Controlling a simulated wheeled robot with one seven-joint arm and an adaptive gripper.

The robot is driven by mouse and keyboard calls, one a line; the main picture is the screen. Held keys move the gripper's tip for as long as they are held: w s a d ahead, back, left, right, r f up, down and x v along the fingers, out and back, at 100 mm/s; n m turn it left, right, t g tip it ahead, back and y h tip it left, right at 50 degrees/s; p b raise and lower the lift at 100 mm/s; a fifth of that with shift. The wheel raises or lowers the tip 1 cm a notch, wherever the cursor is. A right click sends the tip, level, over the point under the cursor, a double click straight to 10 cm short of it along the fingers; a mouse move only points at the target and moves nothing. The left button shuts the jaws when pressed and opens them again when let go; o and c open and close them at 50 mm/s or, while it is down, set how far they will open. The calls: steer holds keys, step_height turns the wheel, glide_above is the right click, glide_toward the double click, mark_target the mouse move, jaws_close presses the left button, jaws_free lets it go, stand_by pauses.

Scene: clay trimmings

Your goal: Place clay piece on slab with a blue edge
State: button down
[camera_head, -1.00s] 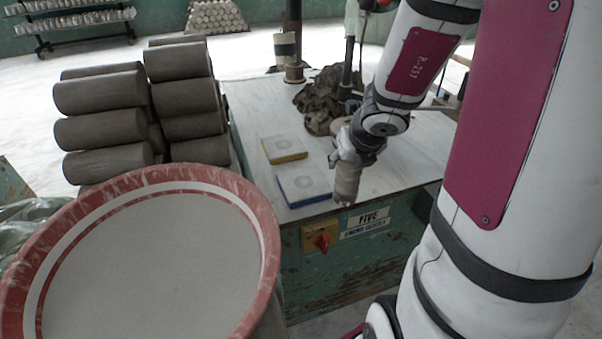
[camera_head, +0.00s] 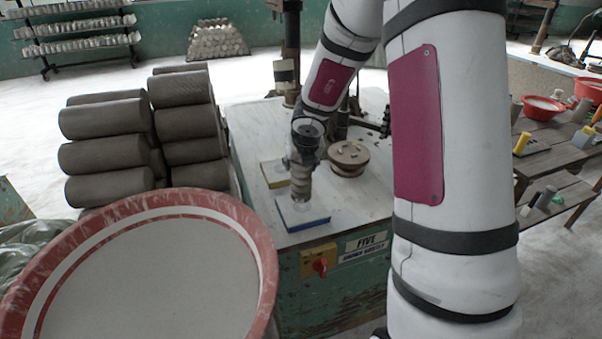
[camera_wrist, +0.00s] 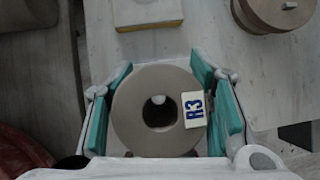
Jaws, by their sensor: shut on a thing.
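My gripper (camera_head: 301,170) is shut on an upright grey-brown clay piece (camera_head: 301,188). In the wrist view the clay piece (camera_wrist: 132,112) is a thick ring with a central hole, between the two teal-lined fingers, with an "R3" tag beside the hole. The slab with a blue edge (camera_head: 316,219) lies near the table's front edge, directly under the piece in the head view. I cannot tell whether the piece touches it. The slab with a yellow edge (camera_head: 271,174) lies behind it and also shows in the wrist view (camera_wrist: 147,12).
A round clay-coloured disc (camera_head: 348,156) with small pieces on top stands right of my gripper on the pale table (camera_head: 248,130). A large red-rimmed tub (camera_head: 262,245) is in front at left. Stacked clay cylinders (camera_head: 100,155) stand left of the table.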

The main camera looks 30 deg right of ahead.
step_height(320, 180, down, 3)
steer(key=b, duration=0.2)
steer(key=shift+b, duration=0.4)
steer(key=shift+f+b, duration=0.25)
steer(key=shift+b, duration=0.1)
steer(key=shift+f, duration=0.15)
steer(key=c, duration=0.8)
jaws_free()
steer(key=shift+s, duration=0.1)
steer(key=shift+o, duration=0.2)
